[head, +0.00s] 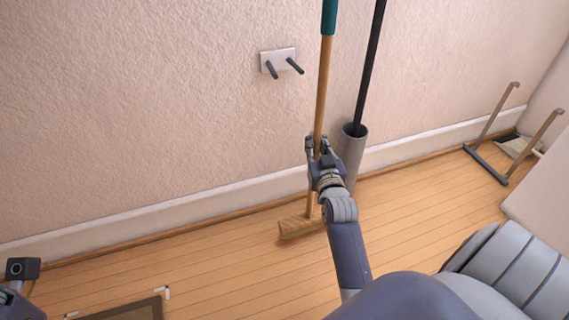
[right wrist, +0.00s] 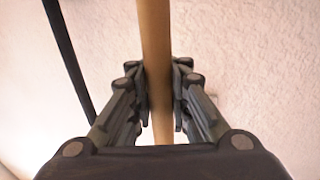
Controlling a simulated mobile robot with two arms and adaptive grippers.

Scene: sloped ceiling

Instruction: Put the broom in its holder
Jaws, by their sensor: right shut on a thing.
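The broom (head: 323,90) has a wooden shaft, a green grip at the top and a tan head (head: 301,226) low near the floor. It stands nearly upright, leaning a little. My right gripper (head: 318,147) is shut on the lower half of the shaft. In the right wrist view the shaft (right wrist: 155,60) runs between the fingers (right wrist: 157,95). The holder (head: 278,60), a pale wall plate with two dark pegs, is left of the shaft and higher than my gripper. Part of my left gripper (head: 22,270) shows at the left edge; its fingers are unclear.
A grey tube (head: 354,155) with a black pole (head: 370,65) stands just right of the broom, close to my right gripper. A metal frame (head: 492,140) is by the wall at the right. A dark-edged mat (head: 130,312) lies at the bottom left. The floor between is clear.

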